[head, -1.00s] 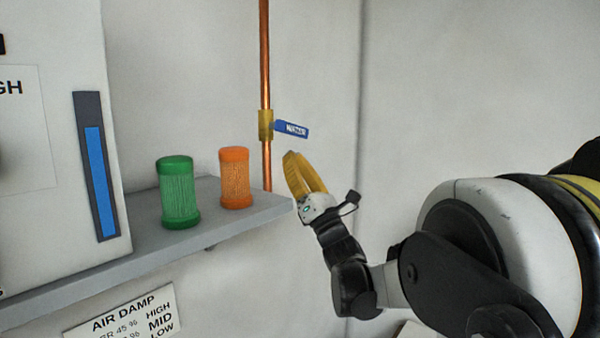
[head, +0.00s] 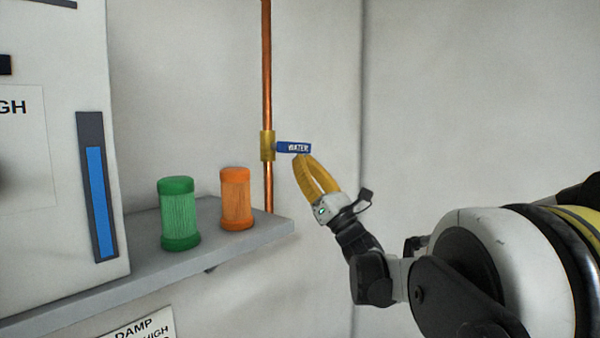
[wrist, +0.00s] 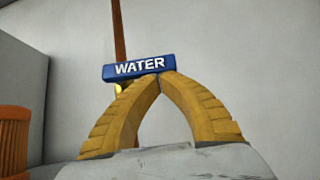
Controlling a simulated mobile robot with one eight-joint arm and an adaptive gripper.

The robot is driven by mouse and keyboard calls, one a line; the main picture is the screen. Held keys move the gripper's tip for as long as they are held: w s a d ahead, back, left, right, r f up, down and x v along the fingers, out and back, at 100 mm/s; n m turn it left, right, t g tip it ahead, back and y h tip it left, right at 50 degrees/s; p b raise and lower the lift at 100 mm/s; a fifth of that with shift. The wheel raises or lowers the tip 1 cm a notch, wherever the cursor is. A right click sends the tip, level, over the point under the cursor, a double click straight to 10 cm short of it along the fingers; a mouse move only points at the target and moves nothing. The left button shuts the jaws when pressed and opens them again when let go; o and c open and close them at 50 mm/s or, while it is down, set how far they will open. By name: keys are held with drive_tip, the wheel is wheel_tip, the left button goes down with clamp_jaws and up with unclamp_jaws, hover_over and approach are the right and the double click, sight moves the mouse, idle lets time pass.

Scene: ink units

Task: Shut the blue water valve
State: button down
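The blue water valve handle (head: 294,148), lettered WATER, sticks out to the right from a brass valve body (head: 267,146) on a vertical copper pipe (head: 266,70). It lies about level, crosswise to the pipe. In the wrist view the handle (wrist: 139,68) is just above my fingertips. My gripper (head: 301,156) has yellow fingers whose tips meet at the handle's underside, towards its free end; they look to be touching it. The wrist view shows the gripper (wrist: 162,76) shut, with nothing visible between the tips. The brass body is mostly hidden there.
A grey shelf (head: 140,268) at left carries a green cartridge (head: 180,214) and an orange cartridge (head: 236,199), left of and below the valve. A white cabinet (head: 40,230) with a blue gauge stands further left. The wall to the right is bare.

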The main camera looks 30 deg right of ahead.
drive_tip(key=s+f+b, duration=0.3)
drive_tip(key=s+f, duration=0.4)
drive_tip(key=f, duration=0.4)
drive_tip(key=w+r+p, duration=0.4)
drive_tip(key=w+r, duration=0.3)
drive_tip(key=r, duration=0.3)
drive_tip(key=shift+a+r, duration=0.3)
drive_tip(key=shift+a, duration=0.15)
